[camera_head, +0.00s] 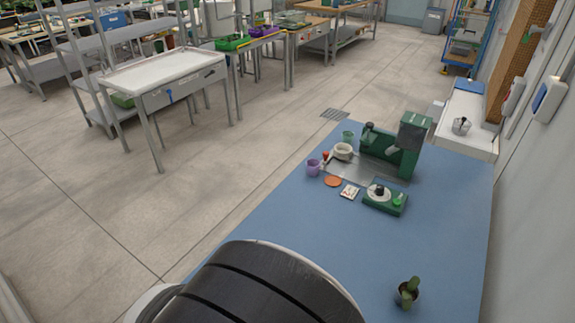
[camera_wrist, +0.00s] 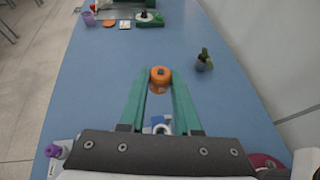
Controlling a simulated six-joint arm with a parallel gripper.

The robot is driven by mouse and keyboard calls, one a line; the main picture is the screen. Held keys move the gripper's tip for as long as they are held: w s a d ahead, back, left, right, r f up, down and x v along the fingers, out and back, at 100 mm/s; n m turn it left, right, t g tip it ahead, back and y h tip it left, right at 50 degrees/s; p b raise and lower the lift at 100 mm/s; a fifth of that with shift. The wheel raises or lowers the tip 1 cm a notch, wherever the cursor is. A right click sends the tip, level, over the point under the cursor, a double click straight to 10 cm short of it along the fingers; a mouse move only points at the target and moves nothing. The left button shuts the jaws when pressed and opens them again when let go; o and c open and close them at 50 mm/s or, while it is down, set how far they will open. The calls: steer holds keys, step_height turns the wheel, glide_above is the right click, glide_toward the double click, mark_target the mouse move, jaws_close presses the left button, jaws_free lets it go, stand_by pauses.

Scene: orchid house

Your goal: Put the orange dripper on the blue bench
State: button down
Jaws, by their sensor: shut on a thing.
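The orange dripper (camera_wrist: 160,76) is between the green fingertips of my gripper (camera_wrist: 160,84) in the wrist view. My gripper is shut on it. Behind it spreads the blue bench (camera_wrist: 110,70), and I cannot tell whether the dripper touches the bench top or hangs above it. The blue bench also fills the right of the head view (camera_head: 300,225). There, my own arm covers the bench's near end, and neither the dripper nor my gripper shows.
A small potted cactus (camera_head: 408,292) stands to the right. At the far end are a green machine (camera_head: 388,152), a purple mug (camera_head: 313,167), an orange disc (camera_head: 332,181) and a green scale (camera_head: 385,200). The middle of the bench is clear.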

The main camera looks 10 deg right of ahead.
steer(key=s+d+r+x, duration=0.1)
steer(key=x, duration=0.9)
steer(key=s+d+r+x, duration=0.1)
steer(key=s+d+x, duration=0.1)
steer(key=x, duration=0.9)
steer(key=w+a+f, duration=0.2)
steer(key=a, duration=0.1)
steer(key=w+a+f, duration=0.5)
steer(key=shift+w+a+f, duration=0.15)
steer(key=shift+a+f, duration=0.05)
steer(key=shift+a, duration=0.2)
step_height(320, 180, down, 4)
steer(key=shift+w+a+f, duration=0.1)
steer(key=shift+f, duration=0.1)
steer(key=c, duration=0.6)
jaws_free()
